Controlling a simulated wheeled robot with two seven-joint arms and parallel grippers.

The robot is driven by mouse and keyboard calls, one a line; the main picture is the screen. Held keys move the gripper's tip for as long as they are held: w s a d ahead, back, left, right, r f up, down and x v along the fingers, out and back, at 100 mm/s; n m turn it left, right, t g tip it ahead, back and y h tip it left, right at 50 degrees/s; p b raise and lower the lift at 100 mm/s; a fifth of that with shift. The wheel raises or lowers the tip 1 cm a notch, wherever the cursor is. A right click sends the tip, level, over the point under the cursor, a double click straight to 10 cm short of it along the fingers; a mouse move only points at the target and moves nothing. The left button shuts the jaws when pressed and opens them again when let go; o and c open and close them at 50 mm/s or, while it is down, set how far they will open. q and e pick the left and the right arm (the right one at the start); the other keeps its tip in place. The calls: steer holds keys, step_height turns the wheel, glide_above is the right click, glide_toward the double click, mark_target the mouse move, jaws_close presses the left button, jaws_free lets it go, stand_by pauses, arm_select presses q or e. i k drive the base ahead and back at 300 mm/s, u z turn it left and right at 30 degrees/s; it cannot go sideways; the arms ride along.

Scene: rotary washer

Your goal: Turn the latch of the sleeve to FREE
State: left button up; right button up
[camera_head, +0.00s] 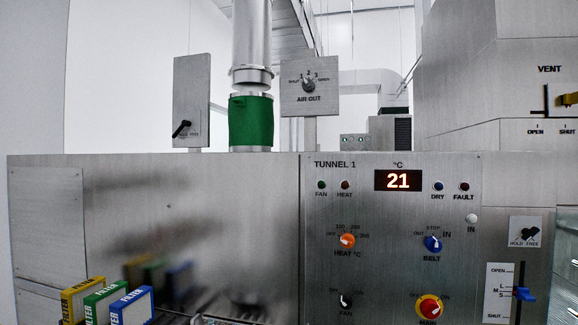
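A second black latch (528,234), over the words HOLD FREE, sits on a small plate at the far right. Neither of my grippers is in view.
The steel TUNNEL 1 cabinet front (390,280) carries a red 21 display (398,181) and several knobs. An AIR OUT dial plate (310,87) stands right of the sleeve. Yellow, green and blue FILTER boxes (105,303) are at the lower left. VENT and OPEN/SHUT sliders (523,293) are at the right.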

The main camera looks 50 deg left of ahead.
mark_target(184, 123)
steer(key=u, duration=2.2)
